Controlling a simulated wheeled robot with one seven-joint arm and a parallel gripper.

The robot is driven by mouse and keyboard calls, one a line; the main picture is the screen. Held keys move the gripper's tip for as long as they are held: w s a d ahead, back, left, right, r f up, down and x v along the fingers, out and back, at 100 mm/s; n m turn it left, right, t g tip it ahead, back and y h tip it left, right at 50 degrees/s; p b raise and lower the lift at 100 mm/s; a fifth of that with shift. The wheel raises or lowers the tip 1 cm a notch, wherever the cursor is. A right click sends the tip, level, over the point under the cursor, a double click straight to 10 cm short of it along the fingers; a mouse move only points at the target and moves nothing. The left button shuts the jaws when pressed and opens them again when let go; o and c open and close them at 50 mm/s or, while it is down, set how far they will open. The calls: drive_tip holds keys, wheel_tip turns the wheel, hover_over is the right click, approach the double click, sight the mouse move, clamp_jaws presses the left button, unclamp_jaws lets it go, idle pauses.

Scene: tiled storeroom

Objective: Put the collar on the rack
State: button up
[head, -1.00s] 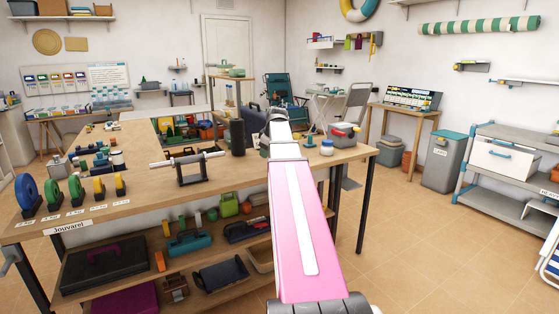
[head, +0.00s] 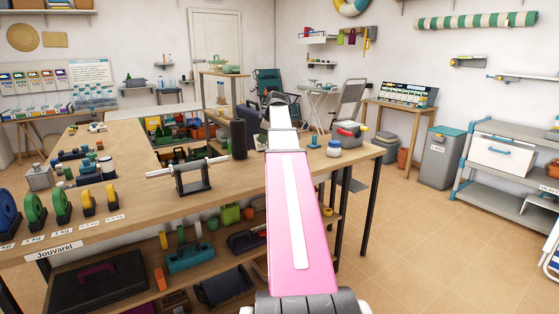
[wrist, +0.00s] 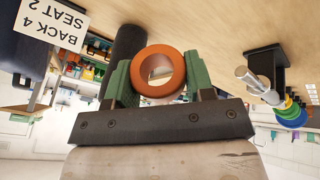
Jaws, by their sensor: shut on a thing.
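The collar is an orange ring (wrist: 155,91) in the wrist view. My gripper (wrist: 158,72) is shut on it, with a green finger on each side and the hole facing the camera. In the head view my pink arm hides the fingers and collar. A black stand (head: 193,178) on the bench holds a silver bar (head: 160,172) level; this may be the rack, but I cannot tell for sure. The stand (wrist: 265,62) also shows at the right of the wrist view, apart from the collar. Coloured weight discs (head: 62,203) stand upright at the bench's left.
The wooden bench (head: 135,203) has bare top around the stand. A dark cylinder (head: 238,140) stands right of the bar. A white jar (head: 334,148) and a grey-and-red box (head: 350,131) are on the right end. The tiled floor (head: 440,240) at right is clear.

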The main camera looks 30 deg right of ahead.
drive_tip(key=shift+s+d+f, duration=0.15)
drive_tip(key=shift+d+f, duration=2.6)
drive_tip(key=shift+d, duration=0.15)
drive_tip(key=shift+s+d+f, duration=0.15)
drive_tip(key=shift+d+f, duration=2.6)
drive_tip(key=shift+d, duration=0.1)
drive_tip(key=shift+f, duration=0.55)
drive_tip(key=o, duration=0.9)
